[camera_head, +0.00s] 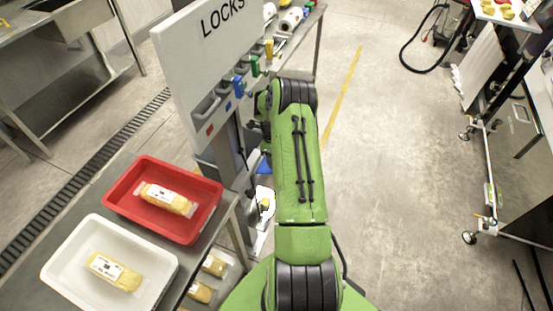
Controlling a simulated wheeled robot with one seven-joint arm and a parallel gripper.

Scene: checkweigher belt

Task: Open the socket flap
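I cannot make out a socket flap for certain. A small blue part (264,164) shows low beside the left edge of my green arm, and most of it is hidden; I cannot tell whether it belongs to a socket. My arm reaches up the middle of the picture and bends at the top, next to the lock board (205,60). Its far end drops behind the forearm, close to the board's right side. My gripper is hidden there, so its fingers and anything between them do not show.
The board carries a blue lock (238,87), a green lock (254,65) and a yellow lock (269,48). At lower left, a red tray (128,184) and a white tray (62,262) each hold a wrapped pack. The floor right of my arm is clear up to a wheeled frame (488,190).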

